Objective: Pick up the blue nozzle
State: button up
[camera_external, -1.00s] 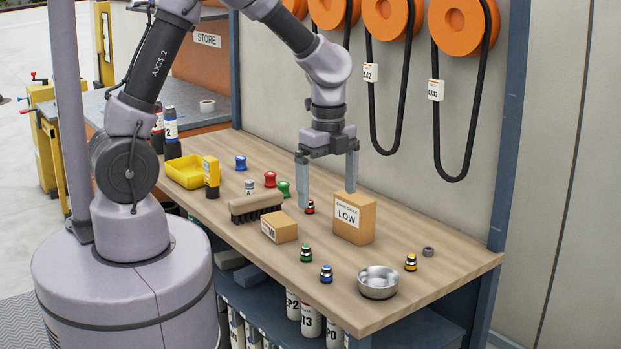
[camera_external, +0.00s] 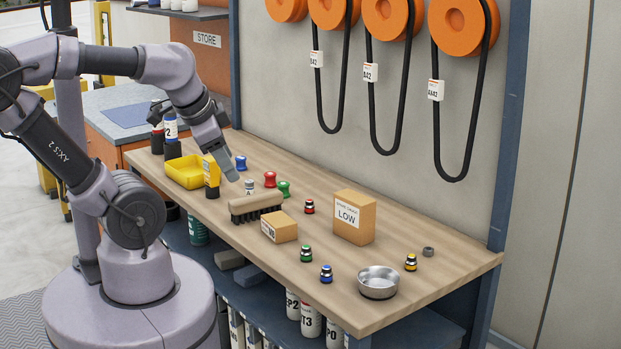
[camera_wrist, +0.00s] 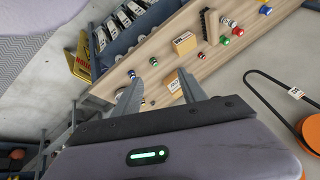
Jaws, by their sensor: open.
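Two blue pieces stand on the bench, and I cannot tell for certain which one is the nozzle. A small blue and black ringed fitting (camera_external: 326,274) is at the front edge, left of the metal bowl; it also shows in the wrist view (camera_wrist: 132,74). A plain blue spool-shaped piece (camera_external: 240,163) is at the back left; it shows in the wrist view too (camera_wrist: 265,10). My gripper (camera_external: 229,168) is open and empty above the bench's left part, its fingers pointing down and right. Both fingers show apart in the wrist view (camera_wrist: 160,90).
Similar green (camera_external: 306,254), red (camera_external: 309,206) and yellow (camera_external: 411,262) fittings stand on the bench. A tall LOW box (camera_external: 354,217), a small box (camera_external: 279,227), a brush (camera_external: 256,206), a metal bowl (camera_external: 378,282) and a yellow tray (camera_external: 185,171) also stand there.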

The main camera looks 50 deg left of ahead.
jog(key=w+d+r+m+g+p, duration=0.1)
jog(key=w+d+m+g+p, duration=0.1)
jog(key=w, duration=0.3)
jog(key=m+g+h+p, duration=0.2)
jog(key=m+g+p, duration=0.1)
jog(key=m+g, duration=0.1)
send_over(327, 267)
notch_tip(327, 267, down, 10)
jog(key=r, duration=0.1)
notch_tip(327, 267, down, 12)
jog(key=b, duration=0.4)
jog(key=shift+w+a+r+b, duration=0.1)
jog(key=shift+w+b, duration=0.05)
jog(key=shift+b, duration=0.15)
notch_tip(327, 267, down, 6)
jog(key=b, duration=0.3)
jog(key=shift+s, duration=0.2)
jog(key=shift+c, duration=0.7)
grip_shut()
